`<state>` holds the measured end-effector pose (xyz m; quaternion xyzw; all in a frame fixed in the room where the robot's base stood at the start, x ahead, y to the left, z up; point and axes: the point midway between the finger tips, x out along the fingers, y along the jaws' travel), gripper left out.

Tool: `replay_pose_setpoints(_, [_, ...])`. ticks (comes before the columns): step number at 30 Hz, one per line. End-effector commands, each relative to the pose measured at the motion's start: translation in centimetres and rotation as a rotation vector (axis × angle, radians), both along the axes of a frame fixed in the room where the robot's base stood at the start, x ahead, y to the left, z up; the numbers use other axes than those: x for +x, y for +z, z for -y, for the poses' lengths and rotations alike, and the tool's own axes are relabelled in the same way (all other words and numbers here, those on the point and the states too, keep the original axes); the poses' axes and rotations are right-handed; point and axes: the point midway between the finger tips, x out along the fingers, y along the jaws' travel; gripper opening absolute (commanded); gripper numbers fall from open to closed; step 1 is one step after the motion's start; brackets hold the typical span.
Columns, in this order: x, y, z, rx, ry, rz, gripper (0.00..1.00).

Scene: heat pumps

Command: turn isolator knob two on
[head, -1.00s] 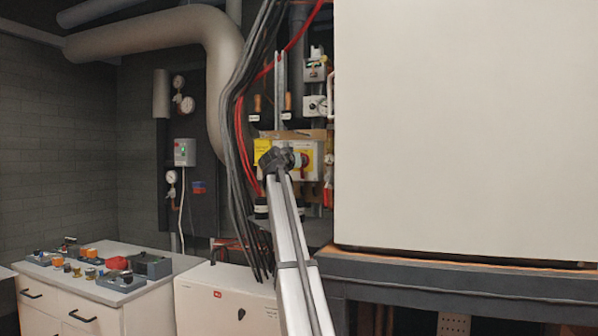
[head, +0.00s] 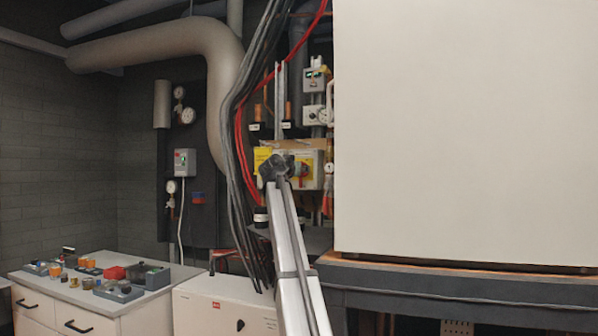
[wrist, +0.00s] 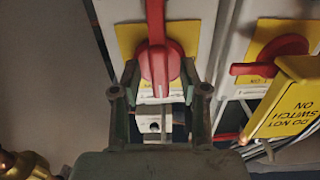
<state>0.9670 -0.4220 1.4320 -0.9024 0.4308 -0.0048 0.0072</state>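In the wrist view a red rotary knob (wrist: 158,62) on a yellow plate has its handle upright in the picture. My gripper (wrist: 159,80) is open, with one finger on each side of this knob's lower part; I cannot tell whether they touch it. A second red knob (wrist: 278,58) on its own yellow plate is to the right, its handle pointing left. A yellow tag (wrist: 292,100) reading "DO NOT SWITCH ON" hangs beside it. In the head view my gripper (head: 277,168) covers part of the isolator box (head: 316,158). No number shows on either knob.
Black and red cables (head: 241,130) hang just left of my gripper. A large white cabinet (head: 460,130) stands close on the right. A bench (head: 140,310) with several small parts is at lower left, beside a white box (head: 225,300).

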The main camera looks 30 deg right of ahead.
Motion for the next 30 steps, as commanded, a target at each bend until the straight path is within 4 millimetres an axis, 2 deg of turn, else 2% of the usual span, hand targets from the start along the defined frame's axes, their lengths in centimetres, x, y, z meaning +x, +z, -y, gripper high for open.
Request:
replay_pose_setpoints(8, [-0.1, -0.2, -0.1, 0.001, -0.001, -0.002, 0.44])
replay_pose_setpoints(14, [-1.0, -0.2, -1.2, 0.000, 0.000, -0.001, 0.44])
replay_pose_setpoints(30, [-6.8, -0.2, -8.4, 0.001, 0.001, -0.001, 0.44])
